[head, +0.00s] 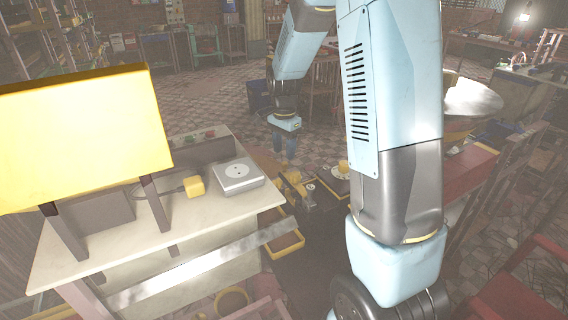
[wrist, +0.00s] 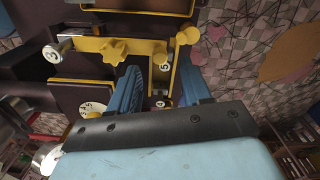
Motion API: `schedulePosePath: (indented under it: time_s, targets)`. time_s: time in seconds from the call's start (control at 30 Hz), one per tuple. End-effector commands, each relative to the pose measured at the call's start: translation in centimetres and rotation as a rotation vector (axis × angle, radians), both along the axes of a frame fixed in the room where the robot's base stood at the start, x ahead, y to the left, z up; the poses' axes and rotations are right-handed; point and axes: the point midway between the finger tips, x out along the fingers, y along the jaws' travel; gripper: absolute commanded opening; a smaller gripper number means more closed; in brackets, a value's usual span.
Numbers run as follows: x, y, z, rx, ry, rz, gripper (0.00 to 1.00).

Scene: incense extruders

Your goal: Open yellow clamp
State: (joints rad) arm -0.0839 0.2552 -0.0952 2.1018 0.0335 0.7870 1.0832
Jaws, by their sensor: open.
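The yellow clamp (wrist: 90,44) shows in the wrist view as a flat bar with a star-shaped knob (wrist: 113,50), a round ball knob (wrist: 188,36) and an arm running down from its right end. My gripper (wrist: 161,75) is open, with its two blue fingers on either side of that arm. I cannot tell whether either finger touches it. In the head view my gripper (head: 290,146) points down above small yellow parts (head: 295,178) beside the bench, where the clamp is too small to make out clearly.
A pale bench (head: 120,240) stands at the left with a grey box with a round dial (head: 238,177) and a yellow block (head: 194,186). A large yellow panel (head: 80,140) blocks the upper left. White numbered dials (wrist: 92,108) lie near my fingers. Tiled floor lies beyond.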

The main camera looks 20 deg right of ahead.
Motion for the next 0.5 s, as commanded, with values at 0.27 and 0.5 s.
schedulePosePath:
  time_s: [0.27,0.5]
  targets:
    - [0.0,0.0,-4.3,0.0,0.002,-0.001,0.48]
    - [0.0,0.0,-5.7,0.0,-0.001,-0.001,0.48]
